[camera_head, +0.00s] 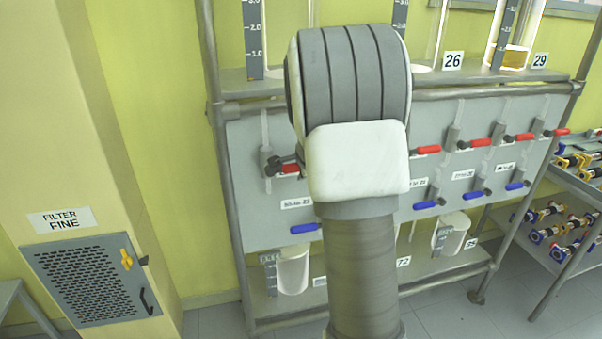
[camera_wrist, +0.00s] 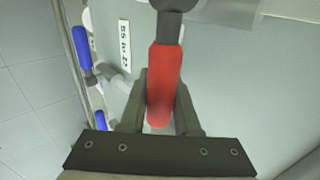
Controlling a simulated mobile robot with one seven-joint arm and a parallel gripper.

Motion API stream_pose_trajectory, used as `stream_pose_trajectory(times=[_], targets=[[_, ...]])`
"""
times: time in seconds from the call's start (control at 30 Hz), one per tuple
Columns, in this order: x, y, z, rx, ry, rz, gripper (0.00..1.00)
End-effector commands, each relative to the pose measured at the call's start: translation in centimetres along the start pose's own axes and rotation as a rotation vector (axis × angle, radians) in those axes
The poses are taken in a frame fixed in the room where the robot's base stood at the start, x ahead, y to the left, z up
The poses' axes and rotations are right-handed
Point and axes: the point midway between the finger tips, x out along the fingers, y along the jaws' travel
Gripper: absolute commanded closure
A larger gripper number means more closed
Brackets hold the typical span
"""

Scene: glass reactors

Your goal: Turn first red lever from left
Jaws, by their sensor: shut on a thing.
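The first red lever from the left (camera_head: 290,168) shows in the head view just left of my arm, roughly level, with its right part hidden behind the arm. In the wrist view the red lever (camera_wrist: 163,85) runs between the two dark fingers of my gripper (camera_wrist: 160,105), which are shut on its handle. Its dark valve joint (camera_wrist: 168,22) is at the top of that view. In the head view my arm covers most of my gripper.
More red levers (camera_head: 428,149) line the grey panel (camera_head: 250,205) to the right. Blue levers (camera_head: 305,229) sit in a lower row. White containers (camera_head: 293,270) stand below. A shelf of valves (camera_head: 575,220) is at the right, a filter cabinet (camera_head: 90,280) at the left.

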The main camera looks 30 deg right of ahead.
Motion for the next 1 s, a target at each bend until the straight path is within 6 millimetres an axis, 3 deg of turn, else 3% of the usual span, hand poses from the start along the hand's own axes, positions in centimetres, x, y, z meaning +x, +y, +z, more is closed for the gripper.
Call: stream_pose_trajectory(times=[0.33,0.37,0.43,0.77,1.0], targets=[[0.1,0.2,0.2,0.005,-0.005,0.004,1.00],[0.1,0.2,0.2,0.005,-0.005,0.004,0.66],[0.1,0.2,0.1,0.005,-0.005,0.004,0.57],[-0.5,0.0,0.1,0.003,-0.003,0.002,0.57],[-4.6,-0.3,0.1,0.004,-0.004,-0.001,0.57]])
